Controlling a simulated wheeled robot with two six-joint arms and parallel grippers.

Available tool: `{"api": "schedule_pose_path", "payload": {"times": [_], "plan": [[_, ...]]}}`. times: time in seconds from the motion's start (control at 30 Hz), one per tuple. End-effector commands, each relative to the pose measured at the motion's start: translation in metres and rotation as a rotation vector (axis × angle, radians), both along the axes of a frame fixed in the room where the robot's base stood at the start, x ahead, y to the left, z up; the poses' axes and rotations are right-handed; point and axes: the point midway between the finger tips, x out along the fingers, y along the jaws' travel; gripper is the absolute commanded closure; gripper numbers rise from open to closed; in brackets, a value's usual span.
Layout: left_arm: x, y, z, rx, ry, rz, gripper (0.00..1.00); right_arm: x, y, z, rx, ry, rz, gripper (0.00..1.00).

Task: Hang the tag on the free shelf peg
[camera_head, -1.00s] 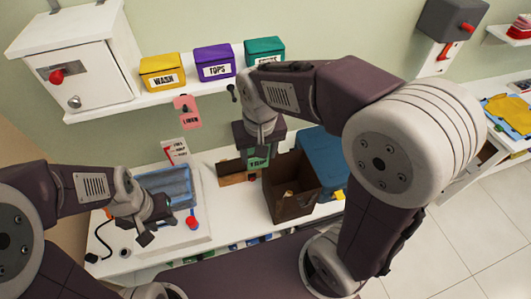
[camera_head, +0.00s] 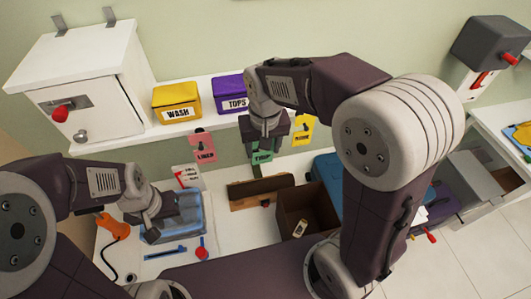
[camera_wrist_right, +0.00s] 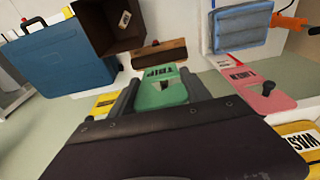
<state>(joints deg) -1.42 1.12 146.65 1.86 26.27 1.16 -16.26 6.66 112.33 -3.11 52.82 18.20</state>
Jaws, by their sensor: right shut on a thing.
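My right gripper (camera_head: 265,138) is shut on the green tag (camera_head: 262,157), just in front of the shelf's front edge. In the right wrist view the green tag (camera_wrist_right: 162,92) sits between the two fingers, its dark lettering showing. A pink tag (camera_head: 201,147) hangs from a shelf peg to the left, and a yellow tag (camera_head: 304,129) hangs to the right.
The white shelf (camera_head: 143,132) carries a yellow bin (camera_head: 177,100) and a purple bin (camera_head: 230,93). A white cabinet (camera_head: 85,85) stands at the left. Below are a blue tray (camera_head: 183,222), a brown open box (camera_head: 296,197), a wooden block (camera_head: 262,192) and a blue case (camera_head: 328,170).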

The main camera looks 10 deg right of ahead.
Motion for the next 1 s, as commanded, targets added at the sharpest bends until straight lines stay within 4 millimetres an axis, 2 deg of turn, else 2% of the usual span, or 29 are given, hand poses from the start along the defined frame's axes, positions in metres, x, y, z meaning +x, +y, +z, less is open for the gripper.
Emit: {"api": "schedule_pose_path", "payload": {"times": [0.73, 0.9, 1.0], "plan": [[0.0, 0.0, 0.026, 0.0, 0.0, 0.0, 0.64, 0.065, 0.0, 0.001, 0.0, 0.0, 0.0, 0.82], [0.0, 0.0, 0.023, 0.0, 0.0, 0.0, 0.64, 0.065, 0.013, -0.001, 0.001, -0.001, 0.003, 0.82], [0.0, 0.0, 0.016, 0.0, 0.0, 0.0, 0.64, 0.065, 0.012, -0.01, 0.0, 0.0, 0.001, 0.82]]}}
